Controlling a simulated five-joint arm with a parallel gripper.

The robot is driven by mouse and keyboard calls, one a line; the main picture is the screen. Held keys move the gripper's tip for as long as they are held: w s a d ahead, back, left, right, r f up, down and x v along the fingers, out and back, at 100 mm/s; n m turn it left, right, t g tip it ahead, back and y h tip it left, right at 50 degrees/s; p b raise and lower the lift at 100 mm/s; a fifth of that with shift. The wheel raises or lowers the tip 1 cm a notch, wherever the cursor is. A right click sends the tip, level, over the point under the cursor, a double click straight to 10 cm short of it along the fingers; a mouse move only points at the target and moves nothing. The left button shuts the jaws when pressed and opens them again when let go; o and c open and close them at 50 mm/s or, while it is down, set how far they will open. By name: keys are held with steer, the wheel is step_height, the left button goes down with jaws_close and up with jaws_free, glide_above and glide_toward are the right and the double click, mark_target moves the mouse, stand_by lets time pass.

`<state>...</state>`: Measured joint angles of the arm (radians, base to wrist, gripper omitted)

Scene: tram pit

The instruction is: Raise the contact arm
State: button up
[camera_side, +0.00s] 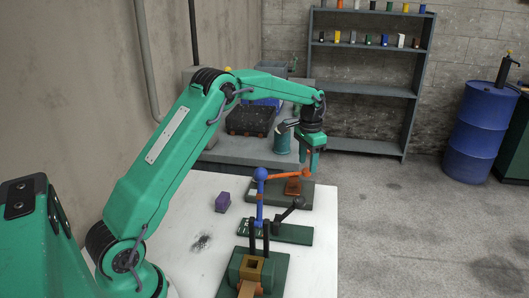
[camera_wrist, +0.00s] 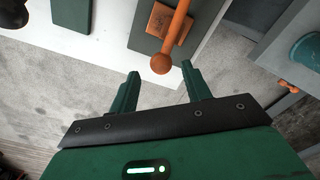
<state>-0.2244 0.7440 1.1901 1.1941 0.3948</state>
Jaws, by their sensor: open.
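An orange arm with a ball at its end (camera_side: 287,176) lies low over an orange-brown block (camera_side: 293,187) on a dark green plate. I take it for the contact arm, though no label shows. My gripper (camera_side: 312,164) points down just above its right end, open and empty. In the wrist view, the orange ball (camera_wrist: 161,63) appears between the open fingertips (camera_wrist: 160,69); the depth gap cannot be told. The block also shows there (camera_wrist: 160,20).
On the white table (camera_side: 190,240), a purple block (camera_side: 222,202) lies left of the blue rod. A black lever (camera_side: 288,211) and a green housing (camera_side: 272,272) stand nearer. A grey bench with a teal cylinder (camera_side: 282,139) is behind. Shelves and a blue barrel are farther off.

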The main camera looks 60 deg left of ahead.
mark_target(307, 168)
steer(key=shift+f, duration=2.45)
jaws_close()
